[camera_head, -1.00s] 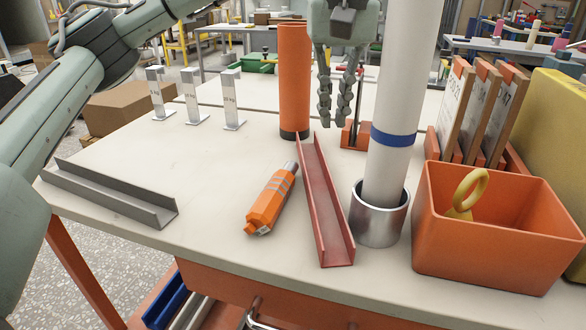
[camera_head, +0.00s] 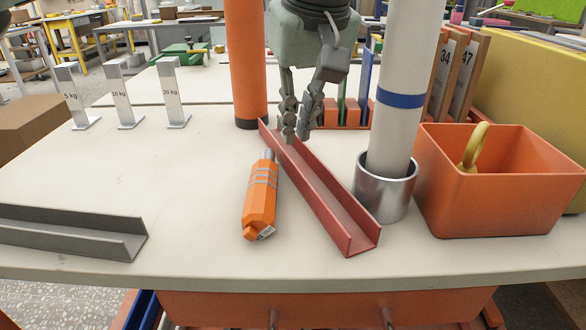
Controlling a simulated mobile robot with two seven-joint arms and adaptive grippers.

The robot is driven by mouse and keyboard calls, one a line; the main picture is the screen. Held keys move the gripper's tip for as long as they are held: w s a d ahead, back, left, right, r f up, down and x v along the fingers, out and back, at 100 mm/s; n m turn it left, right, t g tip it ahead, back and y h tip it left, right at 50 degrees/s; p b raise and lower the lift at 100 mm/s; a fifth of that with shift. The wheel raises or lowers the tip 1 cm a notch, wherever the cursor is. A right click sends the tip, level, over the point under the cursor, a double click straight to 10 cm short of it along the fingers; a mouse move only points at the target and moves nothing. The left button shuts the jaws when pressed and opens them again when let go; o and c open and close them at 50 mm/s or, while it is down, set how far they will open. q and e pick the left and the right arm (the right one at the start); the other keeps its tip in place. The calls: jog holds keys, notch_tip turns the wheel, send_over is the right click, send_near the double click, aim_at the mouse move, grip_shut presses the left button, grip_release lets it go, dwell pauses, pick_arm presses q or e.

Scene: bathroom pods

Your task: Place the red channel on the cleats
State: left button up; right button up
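The red channel (camera_head: 322,200) lies on the table, slanting from the orange cylinder toward the front right. Its near end rests close to the metal cup. My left gripper (camera_head: 296,134) points down over the channel's far part, its fingers apart with a narrow gap. I cannot tell whether the fingertips touch the channel walls. Three upright metal brackets, possibly the cleats, stand at the back left: one marked 5 kg (camera_head: 73,97), a middle one (camera_head: 122,94) and one marked 20 kg (camera_head: 171,92). My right gripper is not in view.
An orange bottle (camera_head: 261,203) lies just left of the channel. A grey channel (camera_head: 70,235) lies at the front left. A white tube (camera_head: 397,110) stands in a metal cup (camera_head: 384,193), with an orange bin (camera_head: 480,205) to its right. An orange cylinder (camera_head: 245,65) stands behind. The left-middle tabletop is clear.

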aim_at(291, 160)
pick_arm(q)
jog(key=x, duration=0.5)
jog(key=shift+s+f, duration=0.1)
jog(key=shift+f, duration=0.3)
grip_shut()
jog(key=shift+r, duration=0.1)
